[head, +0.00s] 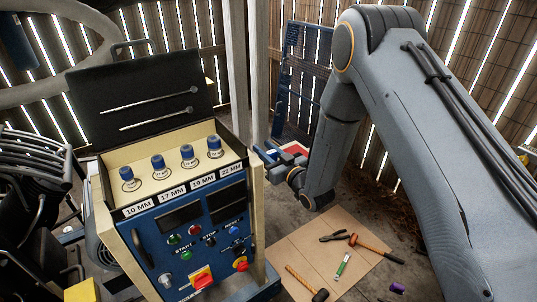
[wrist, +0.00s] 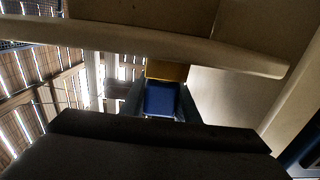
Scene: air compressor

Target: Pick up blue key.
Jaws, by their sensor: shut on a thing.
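My gripper (head: 267,156) is at the right side of the blue and cream control box in the head view. In the wrist view my gripper (wrist: 160,103) has its two fingers on either side of a blue, squarish piece (wrist: 161,98), and is shut on it. This piece looks like the blue key, but its full shape is hidden. A yellow surface (wrist: 166,70) shows just beyond it. In the head view the held piece cannot be told clearly from the bluish fingers.
The control box (head: 190,235) has an open dark lid (head: 145,95) and several blue-topped sockets above size labels. A tan board (head: 325,240) on the floor holds pliers, a green-handled tool and hammers. In the wrist view, cream panels (wrist: 225,105) are close above and right.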

